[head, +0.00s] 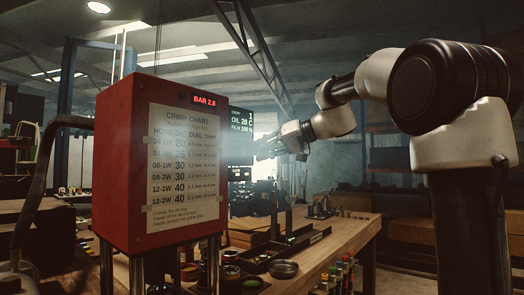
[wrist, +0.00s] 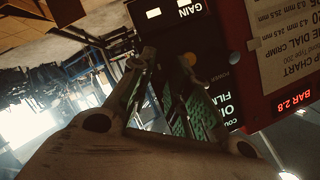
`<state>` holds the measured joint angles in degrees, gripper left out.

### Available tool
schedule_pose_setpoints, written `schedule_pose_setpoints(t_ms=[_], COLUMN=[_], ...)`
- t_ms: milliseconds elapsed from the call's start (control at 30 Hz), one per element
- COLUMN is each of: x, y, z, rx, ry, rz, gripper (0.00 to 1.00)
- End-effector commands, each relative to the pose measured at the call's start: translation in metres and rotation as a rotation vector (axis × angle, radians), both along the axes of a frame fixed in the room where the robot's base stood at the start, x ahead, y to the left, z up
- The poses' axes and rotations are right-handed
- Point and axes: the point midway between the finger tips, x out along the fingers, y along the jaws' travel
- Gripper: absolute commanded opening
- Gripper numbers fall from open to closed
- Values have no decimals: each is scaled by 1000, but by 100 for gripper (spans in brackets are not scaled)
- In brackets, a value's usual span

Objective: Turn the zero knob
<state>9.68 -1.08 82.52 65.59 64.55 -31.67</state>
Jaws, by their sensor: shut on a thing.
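My gripper (head: 268,146) reaches left to the dark panel behind the red crimper box. In the wrist view my gripper (wrist: 168,66) has its two pale fingers against the dark panel face (wrist: 222,48), with their tips on either side of a dark spot. They are shut on what seems to be the zero knob. The knob is too dark and too covered to make out, and I see no zero label. The panel shows inverted GAIN and POWER labels and a small yellow light or button. Its display (head: 240,122) reads OIL 20 C in the head view.
The red crimper box (head: 117,150) with a crimp chart and a BAR 2.8 readout stands close to the panel. A wooden bench (head: 338,233) below holds a black tray, round tins and upright tools. The air above the bench is open.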

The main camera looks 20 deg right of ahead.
Motion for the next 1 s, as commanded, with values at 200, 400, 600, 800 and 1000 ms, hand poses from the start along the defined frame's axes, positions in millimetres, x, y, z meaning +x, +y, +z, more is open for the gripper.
schedule_pose_setpoints(t_ms=[200, 400, 600, 800, 1000], x=[1, 2, 2, 2, 2], y=[-2, -3, -3, -3, -3], z=[-2, -3, -4, -5, -5], rx=[107, 219, 307, 359, 376], ry=[79, 160, 225, 263, 274], rz=[-2, -1, 0, -2, -1], gripper=[0, 0, 0, 0, 0])
